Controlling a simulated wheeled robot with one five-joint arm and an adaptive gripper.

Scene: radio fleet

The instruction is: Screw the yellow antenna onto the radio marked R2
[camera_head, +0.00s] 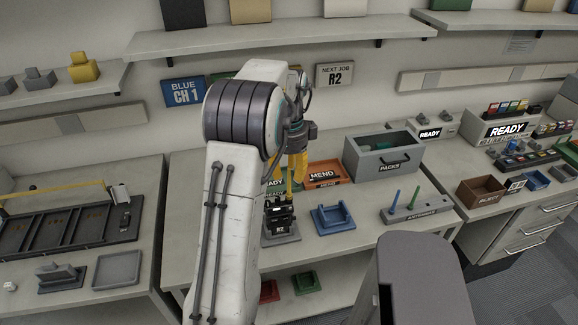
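The black radio marked R2 (280,218) stands upright in a grey holder (283,238) on the middle bench, partly behind my arm. My gripper (298,168) points down just above and behind the radio in the picture. A yellow part shows at its end; I cannot tell whether this is the fingers or the yellow antenna. A thin upright yellowish-green strip (290,182) shows below it, above the radio. Whether it touches the radio is unclear. The antenna rack (428,209) at right holds a blue antenna and a green antenna; no yellow one shows there.
An empty blue holder (333,218) stands right of the radio. An orange MEND tray (325,174) and the grey PACKS box (383,158) are behind. A sign on the wall reads NEXT JOB R2 (334,75).

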